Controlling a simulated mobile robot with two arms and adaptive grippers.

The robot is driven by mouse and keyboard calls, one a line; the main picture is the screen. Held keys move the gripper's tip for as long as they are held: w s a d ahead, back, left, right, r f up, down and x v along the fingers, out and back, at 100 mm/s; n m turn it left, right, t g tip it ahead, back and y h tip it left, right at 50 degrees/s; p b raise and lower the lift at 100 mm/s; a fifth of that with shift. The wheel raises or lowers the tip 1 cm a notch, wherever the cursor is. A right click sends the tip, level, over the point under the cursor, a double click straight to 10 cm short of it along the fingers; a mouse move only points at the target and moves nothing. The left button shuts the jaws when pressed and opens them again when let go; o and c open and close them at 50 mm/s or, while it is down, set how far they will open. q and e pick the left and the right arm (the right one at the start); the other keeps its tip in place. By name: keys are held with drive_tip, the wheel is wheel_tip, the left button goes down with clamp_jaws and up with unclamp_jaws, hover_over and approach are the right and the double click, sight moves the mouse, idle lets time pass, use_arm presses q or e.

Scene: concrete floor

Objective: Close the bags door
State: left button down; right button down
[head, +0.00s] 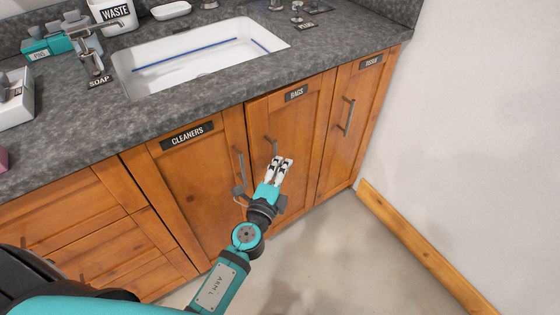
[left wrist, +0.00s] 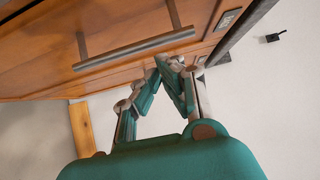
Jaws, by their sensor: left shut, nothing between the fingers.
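The bags door (head: 305,135) is a wooden cabinet door under the counter, with a black BAGS label (head: 296,93) at its top. It looks nearly flush with its neighbours; I cannot tell whether a small gap remains. Its bar handle (head: 270,146) is near its left edge, partly behind my gripper. My left gripper (head: 281,162) is shut and empty in front of the lower left part of this door. In the left wrist view the shut fingers (left wrist: 170,64) meet close to a wooden door front; contact is unclear. My right gripper is not in view.
The cleaners door (head: 195,180) is to the left and the tissue door (head: 352,125) to the right, both with bar handles. The grey counter (head: 180,110) with a sink (head: 205,62) is above. A white wall (head: 460,130) bounds the right. Floor (head: 330,250) in front is clear.

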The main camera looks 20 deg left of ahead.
sight(276, 155)
use_arm(q)
drive_tip(key=shift+w+a, duration=0.3)
drive_tip(key=shift+w+a, duration=0.2)
drive_tip(key=shift+a, duration=0.4)
drive_tip(key=shift+w+a, duration=0.2)
drive_tip(key=shift+a, duration=0.35)
